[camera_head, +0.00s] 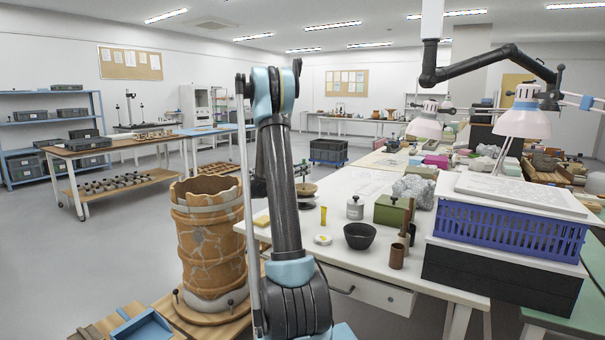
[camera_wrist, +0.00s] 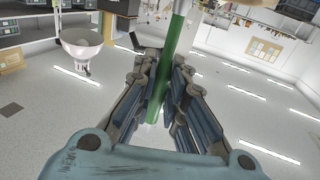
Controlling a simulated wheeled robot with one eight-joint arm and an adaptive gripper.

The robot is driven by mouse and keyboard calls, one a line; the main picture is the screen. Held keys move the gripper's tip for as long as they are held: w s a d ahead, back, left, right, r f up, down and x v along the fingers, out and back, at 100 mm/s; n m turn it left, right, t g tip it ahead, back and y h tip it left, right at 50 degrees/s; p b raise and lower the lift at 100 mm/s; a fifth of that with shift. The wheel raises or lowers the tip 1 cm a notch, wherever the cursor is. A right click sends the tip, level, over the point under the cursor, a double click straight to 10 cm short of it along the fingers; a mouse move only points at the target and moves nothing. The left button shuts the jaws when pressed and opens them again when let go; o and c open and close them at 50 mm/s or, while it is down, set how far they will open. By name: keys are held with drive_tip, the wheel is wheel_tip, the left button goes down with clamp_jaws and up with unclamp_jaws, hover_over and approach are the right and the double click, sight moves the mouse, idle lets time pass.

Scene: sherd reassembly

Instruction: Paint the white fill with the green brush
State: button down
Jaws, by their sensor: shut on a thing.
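My gripper (camera_wrist: 165,90) is shut on the green brush (camera_wrist: 160,88), whose green handle runs up between the fingers in the wrist view. Its bristle end cannot be made out. In the head view my arm rises in front of the table, and the gripper and brush cannot be made out there. A large orange-brown jar (camera_head: 198,240) stands upright left of my arm in the head view. Pale, whitish patches and seams of fill (camera_head: 206,213) run between its sherds. My arm hides a little of the view to the jar's right.
The jar stands on a round wooden board (camera_head: 213,317) with dark pegs. A blue tray (camera_head: 143,329) lies at the lower left. Open floor lies left of the jar.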

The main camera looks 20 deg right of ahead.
drive_tip(key=shift+s+d, duration=0.1)
drive_tip(key=shift+d, duration=0.3)
idle(0.6)
drive_tip(key=shift+r, duration=0.1)
drive_tip(key=shift+r, duration=2.9)
drive_tip(key=d+r, duration=0.2)
drive_tip(key=d, duration=0.5)
